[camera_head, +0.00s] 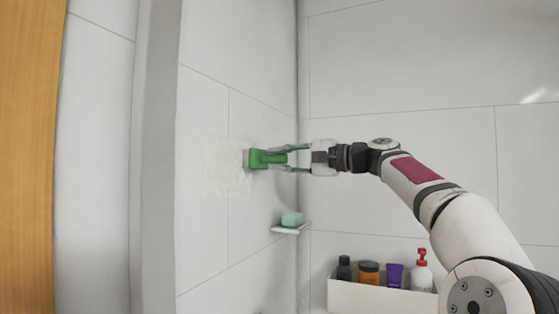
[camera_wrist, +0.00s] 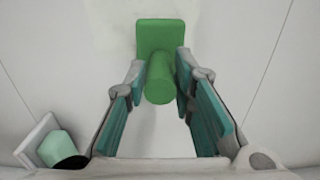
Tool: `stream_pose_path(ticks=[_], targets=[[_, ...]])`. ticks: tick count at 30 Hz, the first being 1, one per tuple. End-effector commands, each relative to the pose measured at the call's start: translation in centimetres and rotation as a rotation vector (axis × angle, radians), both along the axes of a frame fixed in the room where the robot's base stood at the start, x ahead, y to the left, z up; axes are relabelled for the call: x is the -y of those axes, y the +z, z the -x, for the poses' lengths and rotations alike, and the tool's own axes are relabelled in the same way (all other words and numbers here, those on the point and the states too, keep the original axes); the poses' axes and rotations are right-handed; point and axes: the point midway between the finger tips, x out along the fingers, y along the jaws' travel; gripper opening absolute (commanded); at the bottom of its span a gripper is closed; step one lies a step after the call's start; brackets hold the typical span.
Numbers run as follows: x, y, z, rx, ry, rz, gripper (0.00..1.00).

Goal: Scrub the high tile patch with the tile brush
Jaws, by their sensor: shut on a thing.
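The tile brush (camera_head: 257,159) is green, with a block head and a round handle. My gripper (camera_head: 283,158) is shut on its handle. In the wrist view the brush (camera_wrist: 160,38) points away from me, and the fingers of my gripper (camera_wrist: 161,82) lie on both sides of the handle. The high tile patch (camera_head: 222,168) is an off-white, rough-edged area on the left tiled wall. The brush head is at the patch's right edge and appears to touch the wall there. The bristles are mostly hidden behind the head.
A small corner shelf (camera_head: 290,230) below the brush holds a mint-green soap (camera_head: 292,219). A white caddy (camera_head: 385,299) at lower right holds several bottles, including a red-topped pump bottle (camera_head: 421,272). A wooden panel (camera_head: 27,150) stands at far left. The wall around the patch is clear.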

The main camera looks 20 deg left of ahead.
Motion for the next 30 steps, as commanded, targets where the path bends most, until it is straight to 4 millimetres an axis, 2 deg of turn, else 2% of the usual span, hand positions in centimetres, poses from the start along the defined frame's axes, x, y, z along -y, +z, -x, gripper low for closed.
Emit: stream_pose_path(ticks=[14,30], targets=[[0.0,-0.2,-0.2,-0.002,-0.001,0.004,0.01],[4.8,-0.2,-0.1,-0.001,-0.003,0.003,0.01]])
